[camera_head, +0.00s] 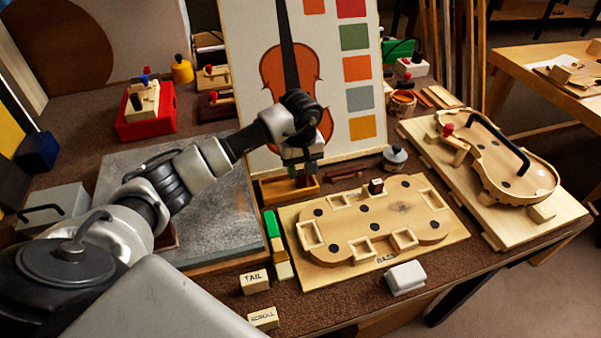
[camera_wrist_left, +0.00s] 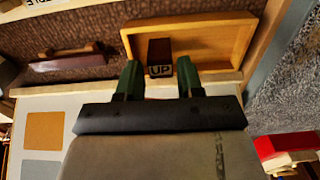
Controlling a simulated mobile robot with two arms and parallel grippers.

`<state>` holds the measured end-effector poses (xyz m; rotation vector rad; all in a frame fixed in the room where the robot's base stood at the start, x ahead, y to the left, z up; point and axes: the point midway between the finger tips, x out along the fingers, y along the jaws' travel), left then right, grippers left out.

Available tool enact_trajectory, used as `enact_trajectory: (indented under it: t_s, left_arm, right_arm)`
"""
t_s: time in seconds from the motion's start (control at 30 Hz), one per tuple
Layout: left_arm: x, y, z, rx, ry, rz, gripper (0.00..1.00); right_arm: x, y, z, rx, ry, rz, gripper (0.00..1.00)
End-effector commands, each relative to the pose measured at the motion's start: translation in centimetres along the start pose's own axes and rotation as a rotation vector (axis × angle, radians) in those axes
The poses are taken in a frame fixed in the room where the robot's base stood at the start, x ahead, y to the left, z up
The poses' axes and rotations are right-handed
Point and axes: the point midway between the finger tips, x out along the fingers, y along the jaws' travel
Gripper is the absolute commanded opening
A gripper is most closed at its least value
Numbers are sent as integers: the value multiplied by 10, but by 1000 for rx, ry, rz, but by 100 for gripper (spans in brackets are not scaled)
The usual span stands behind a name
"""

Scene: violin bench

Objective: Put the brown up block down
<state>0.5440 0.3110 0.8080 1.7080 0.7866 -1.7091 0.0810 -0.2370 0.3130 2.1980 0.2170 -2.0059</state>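The brown block marked UP (camera_wrist_left: 159,57) shows in the left wrist view, by the near wall of a shallow wooden tray (camera_wrist_left: 222,32). My left gripper (camera_wrist_left: 159,78) is open, with a green finger on each side of the block and a small gap at both sides. In the head view my left gripper (camera_head: 303,170) points down over the same tray (camera_head: 273,192); it hides the block there. I cannot tell whether the block rests on the tray floor. My right gripper is not in view.
A violin poster (camera_head: 345,45) stands right behind the tray. A wooden mould board (camera_head: 330,273) with a small dark block (camera_head: 376,186) lies in front. A grey slab (camera_head: 215,215) is left of the tray. A violin body (camera_head: 500,165) lies at the right.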

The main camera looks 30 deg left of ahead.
Motion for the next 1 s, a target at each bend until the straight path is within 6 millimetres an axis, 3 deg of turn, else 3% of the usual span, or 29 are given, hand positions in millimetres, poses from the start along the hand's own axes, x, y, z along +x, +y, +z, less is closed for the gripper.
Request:
enact_trajectory:
  t_s: [0.2, 0.43, 0.6, 1.0]
  left_arm:
    - [-50, 0, -1, -1, 5, 3, 37]
    - [-88, 0, 0, -1, 2, 2, 37]
    - [-99, 0, 0, -1, 1, 0, 37]
    - [-100, 0, 0, -1, 0, 0, 37]
  right_arm:
    - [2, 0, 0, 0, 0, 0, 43]
    - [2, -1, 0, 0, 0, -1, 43]
    - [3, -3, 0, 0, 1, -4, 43]
    - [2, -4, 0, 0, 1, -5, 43]
